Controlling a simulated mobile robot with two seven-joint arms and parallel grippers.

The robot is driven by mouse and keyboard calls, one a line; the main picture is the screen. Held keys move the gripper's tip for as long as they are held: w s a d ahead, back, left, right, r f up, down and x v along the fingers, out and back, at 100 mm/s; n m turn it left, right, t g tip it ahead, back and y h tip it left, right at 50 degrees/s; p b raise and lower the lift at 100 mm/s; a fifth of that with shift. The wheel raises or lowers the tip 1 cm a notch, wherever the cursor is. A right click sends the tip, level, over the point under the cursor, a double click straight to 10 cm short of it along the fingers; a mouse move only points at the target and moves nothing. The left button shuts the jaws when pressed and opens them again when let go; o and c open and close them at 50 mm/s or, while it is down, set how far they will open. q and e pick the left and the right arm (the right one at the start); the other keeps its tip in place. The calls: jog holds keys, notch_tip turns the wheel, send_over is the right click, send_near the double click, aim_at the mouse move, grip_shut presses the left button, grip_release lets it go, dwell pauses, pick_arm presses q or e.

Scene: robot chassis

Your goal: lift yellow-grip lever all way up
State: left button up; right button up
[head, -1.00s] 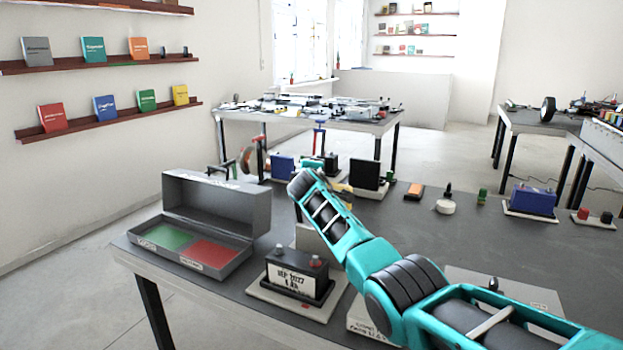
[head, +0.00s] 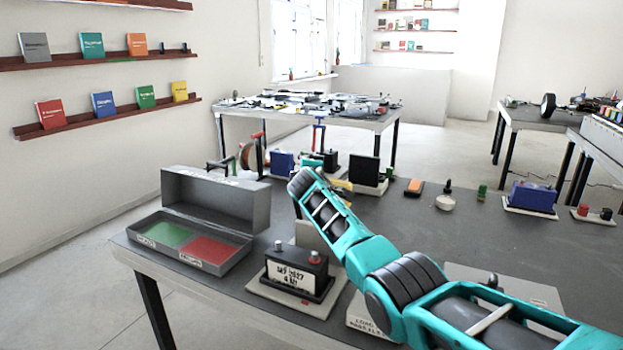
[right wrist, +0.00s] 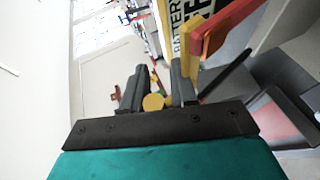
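My right arm comes in from the right in the head view and reaches across the bench; its gripper (head: 297,210) is mostly hidden at the arm's far end. In the right wrist view its two dark fingers (right wrist: 158,80) stand a narrow gap apart. A round yellow grip end (right wrist: 153,102) fills the gap between them, close to the palm, and the fingers appear closed on it. The rest of that lever is hidden, so its angle cannot be told. A yellow piece (head: 340,185) shows just behind my arm. My left gripper is out of view.
An open grey case (head: 215,200) with green and red floor panels and a black battery (head: 297,270) stand left of my arm. A red-and-yellow bar (right wrist: 205,45) is close beside the right finger.

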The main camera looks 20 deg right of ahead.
jog(key=p+v, duration=0.2)
jog(key=v, duration=1.1)
jog(key=shift+p, duration=0.35)
